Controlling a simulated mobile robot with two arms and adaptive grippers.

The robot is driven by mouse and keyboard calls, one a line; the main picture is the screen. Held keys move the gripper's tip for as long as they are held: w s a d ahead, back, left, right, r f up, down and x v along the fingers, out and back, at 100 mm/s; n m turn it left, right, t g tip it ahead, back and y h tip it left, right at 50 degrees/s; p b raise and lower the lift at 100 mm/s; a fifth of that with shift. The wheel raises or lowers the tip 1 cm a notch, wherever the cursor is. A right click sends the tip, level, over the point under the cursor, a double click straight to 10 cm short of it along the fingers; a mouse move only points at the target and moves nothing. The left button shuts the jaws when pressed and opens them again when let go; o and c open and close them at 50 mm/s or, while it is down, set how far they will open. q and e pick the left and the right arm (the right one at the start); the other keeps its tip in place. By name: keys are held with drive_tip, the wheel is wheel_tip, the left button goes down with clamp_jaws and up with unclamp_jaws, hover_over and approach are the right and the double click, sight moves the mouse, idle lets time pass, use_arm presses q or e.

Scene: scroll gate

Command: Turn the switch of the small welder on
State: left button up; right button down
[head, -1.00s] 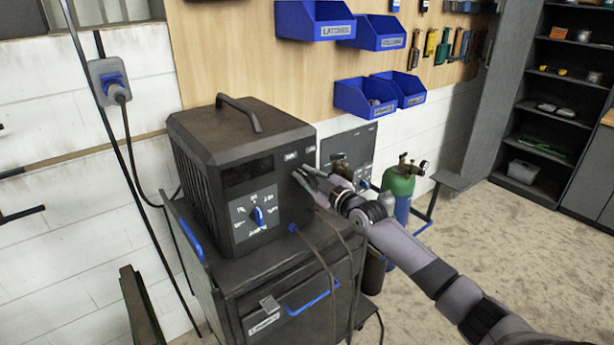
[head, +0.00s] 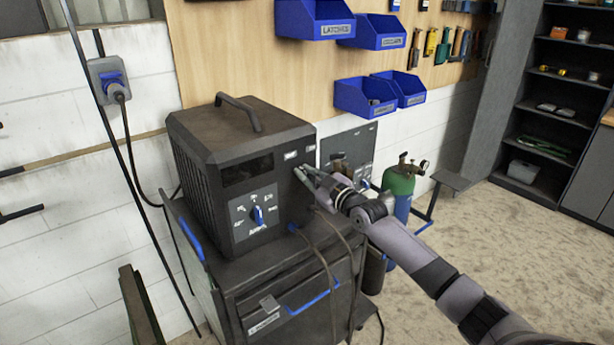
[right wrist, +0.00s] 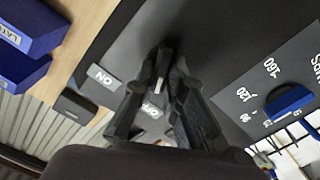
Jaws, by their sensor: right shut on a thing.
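The small welder (head: 240,165) is a dark box with a top handle, standing on a cart. Its front has a dial with a blue knob (head: 258,215), also in the right wrist view (right wrist: 289,99). My right gripper (head: 303,172) is at the upper right of the welder's front. In the right wrist view, my right gripper (right wrist: 162,78) has its fingers closed together on the switch, which they mostly hide. An ON label (right wrist: 102,77) is left of the fingers and an OFF label (right wrist: 152,110) shows between them. My left gripper is out of view.
The cart (head: 290,310) has a blue drawer handle, and cables hang down its front. Green and blue gas cylinders (head: 399,184) stand right of it. Blue bins (head: 315,20) hang on the wall above. Open floor lies to the right.

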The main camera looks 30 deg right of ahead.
drive_tip(key=m, duration=0.3)
drive_tip(key=shift+d+m+b, duration=0.1)
drive_tip(key=shift+m+b, duration=0.2)
drive_tip(key=shift+b, duration=0.05)
drive_tip(key=shift+d+f+m+b, duration=0.1)
drive_tip(key=shift+d+m+b, duration=0.15)
drive_tip(key=shift+m, duration=2.3)
drive_tip(key=shift+d+m+b, duration=0.1)
drive_tip(key=shift+m+b, duration=0.1)
drive_tip(key=shift+m, duration=2.35)
drive_tip(key=c, duration=1.7)
unclamp_jaws()
drive_tip(key=shift+o, duration=0.2)
